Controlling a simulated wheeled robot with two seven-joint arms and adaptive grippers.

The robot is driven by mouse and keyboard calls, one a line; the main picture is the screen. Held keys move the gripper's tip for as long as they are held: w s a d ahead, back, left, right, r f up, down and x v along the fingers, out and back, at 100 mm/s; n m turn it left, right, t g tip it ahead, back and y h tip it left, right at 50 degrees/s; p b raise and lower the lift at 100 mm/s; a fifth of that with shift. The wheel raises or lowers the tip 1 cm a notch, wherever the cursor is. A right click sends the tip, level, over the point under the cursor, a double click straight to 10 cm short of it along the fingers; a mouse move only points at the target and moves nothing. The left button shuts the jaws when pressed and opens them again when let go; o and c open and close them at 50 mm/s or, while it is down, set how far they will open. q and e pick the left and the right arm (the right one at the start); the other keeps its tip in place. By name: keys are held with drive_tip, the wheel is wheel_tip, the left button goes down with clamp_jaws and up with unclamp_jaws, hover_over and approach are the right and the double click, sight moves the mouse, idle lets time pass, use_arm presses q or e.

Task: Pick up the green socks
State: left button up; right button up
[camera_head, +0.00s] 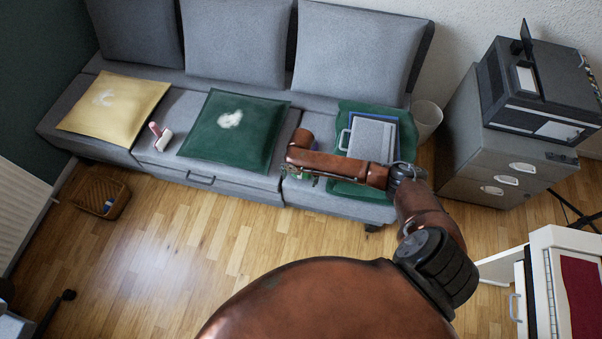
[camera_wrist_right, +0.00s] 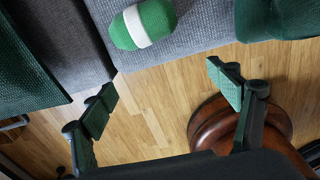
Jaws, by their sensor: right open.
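The green socks (camera_wrist_right: 143,24), a rounded green bundle with a white band, lie on the grey sofa seat near its front edge, at the top of the right wrist view. My right gripper (camera_wrist_right: 163,88) is open and empty, its fingers spread apart below the socks in that view. The socks are not between the fingers and are apart from them. In the head view my right arm reaches over the right part of the sofa and hides most of the gripper and the socks. My left gripper is not in view.
On the sofa (camera_head: 232,187) are a green cushion (camera_head: 215,145), a yellow cushion (camera_head: 95,113), a lint roller (camera_head: 160,137) and a folder stack (camera_head: 368,138) on green cloth. A basket (camera_head: 99,195) stands on the floor at left. A drawer cabinet (camera_head: 500,160) is at right. The middle floor is clear.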

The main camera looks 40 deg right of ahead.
drive_tip(key=shift+n, duration=0.6)
drive_tip(key=w+d+r, duration=0.2)
drive_tip(key=w+d, duration=0.1)
drive_tip(key=shift+w+d+f, duration=0.2)
drive_tip(key=shift+f+b, duration=0.7)
drive_tip(key=shift+f, duration=0.4)
drive_tip(key=f, duration=0.1)
drive_tip(key=f+b, duration=0.1)
drive_tip(key=f, duration=0.1)
drive_tip(key=f+b, duration=0.1)
drive_tip(key=shift+w+d+f, duration=0.15)
drive_tip(key=shift+w+d, duration=0.05)
drive_tip(key=shift+d, duration=0.1)
drive_tip(key=shift+f, duration=0.25)
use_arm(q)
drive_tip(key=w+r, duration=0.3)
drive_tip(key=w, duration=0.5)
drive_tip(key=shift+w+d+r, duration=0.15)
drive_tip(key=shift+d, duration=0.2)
use_arm(e)
drive_tip(key=c, duration=1.2)
